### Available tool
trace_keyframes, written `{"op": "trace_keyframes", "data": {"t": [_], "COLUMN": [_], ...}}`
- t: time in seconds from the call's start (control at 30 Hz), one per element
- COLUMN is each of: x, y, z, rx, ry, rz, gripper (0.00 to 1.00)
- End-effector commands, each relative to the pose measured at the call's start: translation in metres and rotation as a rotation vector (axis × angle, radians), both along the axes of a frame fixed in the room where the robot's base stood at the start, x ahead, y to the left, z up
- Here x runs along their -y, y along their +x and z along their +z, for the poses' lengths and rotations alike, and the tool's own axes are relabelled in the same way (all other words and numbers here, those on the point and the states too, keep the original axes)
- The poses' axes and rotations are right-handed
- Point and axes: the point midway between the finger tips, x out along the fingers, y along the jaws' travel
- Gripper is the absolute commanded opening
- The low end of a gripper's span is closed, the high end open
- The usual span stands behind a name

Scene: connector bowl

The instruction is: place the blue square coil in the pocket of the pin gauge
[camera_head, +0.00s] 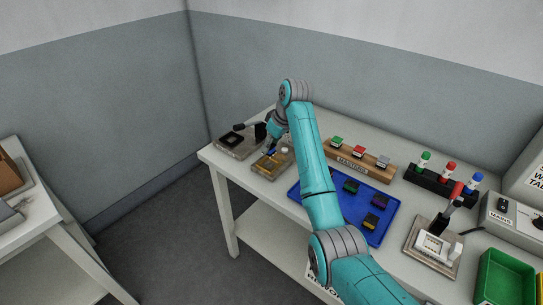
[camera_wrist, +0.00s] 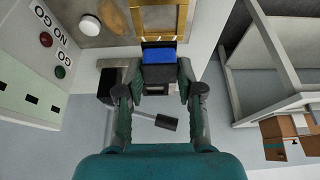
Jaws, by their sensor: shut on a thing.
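My gripper (camera_wrist: 160,80) is shut on the blue square coil (camera_wrist: 158,73), which shows between its fingertips in the wrist view. A brass-coloured frame (camera_wrist: 183,22) lies just above the coil in that view, on a grey plate; it looks like part of the pin gauge. I cannot tell whether the coil touches it. In the head view, my gripper (camera_head: 273,146) is over the far left of the table, at the grey plate with the brass-coloured part (camera_head: 265,165). The coil is mostly hidden there by the gripper, and the pocket is not clearly seen.
A dark fixture (camera_head: 232,139) with a black-handled lever (camera_wrist: 165,122) stands close by. A panel marked GO and NO GO (camera_wrist: 50,60) is at the wrist view's left. A blue tray (camera_head: 378,238) with several parts and a wooden rack (camera_head: 346,165) lie right of the gripper.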

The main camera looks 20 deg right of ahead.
Motion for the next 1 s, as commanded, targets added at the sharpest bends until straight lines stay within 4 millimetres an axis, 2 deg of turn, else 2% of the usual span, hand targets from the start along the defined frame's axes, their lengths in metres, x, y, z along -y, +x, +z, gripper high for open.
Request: {"op": "trace_keyframes", "data": {"t": [0.33,0.77,0.8,0.87,1.0], "x": [0.0,0.0,0.0,0.0,0.0], "y": [-0.001,0.0,0.0,0.0,0.0], "z": [-0.045,-0.052,-0.051,-0.051,-0.051], "rx": [-0.003,0.0,0.0,0.0,0.0], "ry": [0.0,0.001,0.001,0.001,0.001], "rz": [-0.001,-0.002,-0.002,-0.002,-0.002], "gripper": [0.02,0.02,0.46,0.61,0.62]}}
